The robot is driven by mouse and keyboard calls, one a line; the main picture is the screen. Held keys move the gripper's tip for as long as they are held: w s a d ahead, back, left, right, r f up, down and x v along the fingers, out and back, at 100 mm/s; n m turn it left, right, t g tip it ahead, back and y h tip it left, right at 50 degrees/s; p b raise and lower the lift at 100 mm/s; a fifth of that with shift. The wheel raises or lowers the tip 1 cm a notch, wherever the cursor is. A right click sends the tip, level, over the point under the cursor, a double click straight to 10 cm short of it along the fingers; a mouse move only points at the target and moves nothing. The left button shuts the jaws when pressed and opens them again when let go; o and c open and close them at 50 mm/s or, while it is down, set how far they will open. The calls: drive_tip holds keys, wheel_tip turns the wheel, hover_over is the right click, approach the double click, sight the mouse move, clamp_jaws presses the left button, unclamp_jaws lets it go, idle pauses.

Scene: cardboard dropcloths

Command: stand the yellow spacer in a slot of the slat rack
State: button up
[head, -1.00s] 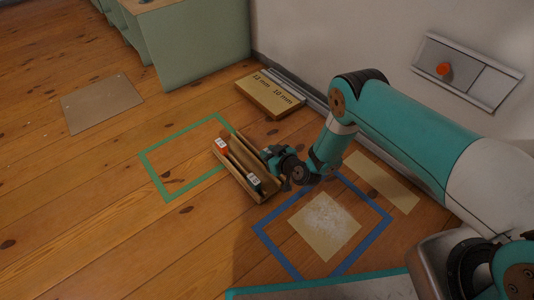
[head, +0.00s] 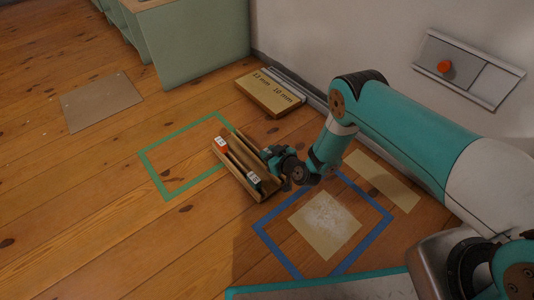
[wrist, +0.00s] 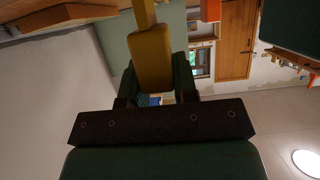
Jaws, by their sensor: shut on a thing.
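A yellow block, which I take for the spacer (wrist: 153,58), is between the two dark green fingers of my gripper (wrist: 157,85) in the wrist view. The gripper is shut on it. In the head view, my gripper (head: 268,156) is at the right side of a long wooden holder with raised sides, which I take for the slat rack (head: 237,181). A red piece (head: 221,144) and a dark piece (head: 254,180), both with white labels, are in it. The spacer cannot be made out in the head view. I cannot tell whether it touches the rack.
Green tape (head: 151,165) outlines floor left of the rack; blue tape (head: 272,242) surrounds a dusty cardboard sheet (head: 325,225). A box with millimetre labels (head: 271,94) lies by the wall. A cardboard sheet (head: 103,102) lies far left. Bare floor is at lower left.

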drive_tip(key=shift+f+b, duration=0.7)
drive_tip(key=shift+f, duration=0.4)
idle(0.6)
drive_tip(key=o, duration=1)
drive_tip(key=p+v, duration=1.4)
drive_tip(key=v, duration=0.3)
drive_tip(key=shift+s+d, duration=0.1)
drive_tip(key=shift+s, duration=0.05)
drive_tip(key=shift+r, duration=0.15)
